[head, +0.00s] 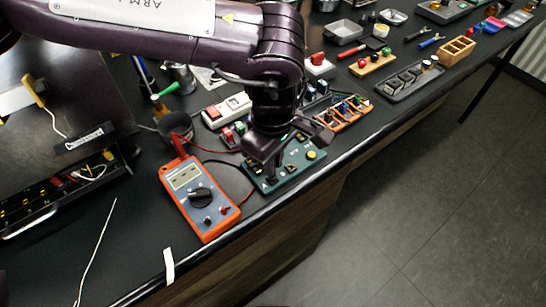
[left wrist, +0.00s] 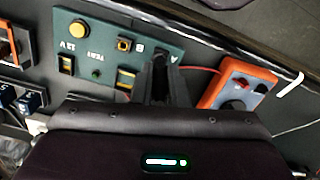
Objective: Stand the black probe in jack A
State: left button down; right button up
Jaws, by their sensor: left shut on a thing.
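The green test board (head: 310,168) lies near the table's front edge, with a yellow button and jacks labelled A and B. My left gripper (head: 268,172) is over the board's left end, pointing down and shut on what seems to be the black probe, which the fingers mostly hide. In the left wrist view the fingers (left wrist: 160,84) are beside the letter A on the board (left wrist: 100,40); they cover jack A, so I cannot tell whether the probe tip is in it. Jack B (left wrist: 124,45) shows, apparently empty. The orange multimeter (head: 200,197) lies left of the board. My right gripper is out of view.
A red lead (head: 215,151) and a black lead (head: 235,165) run near the meter and gripper. A dark cup (head: 176,128) stands behind the meter. An orange tray with colored parts (head: 345,113) is right of the board. The table's front edge is close.

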pick_arm(q)
jog(key=shift+f, duration=0.2)
dwell(0.6)
jog(key=c, duration=1.3)
grip_release()
jog(key=shift+c, duration=0.2)
jog(key=shift+r, duration=0.1)
notch_tip(320, 180, up, 8)
jog(key=shift+f+b, duration=0.2)
jog(key=shift+b, duration=0.25)
jog(key=shift+f, duration=0.1)
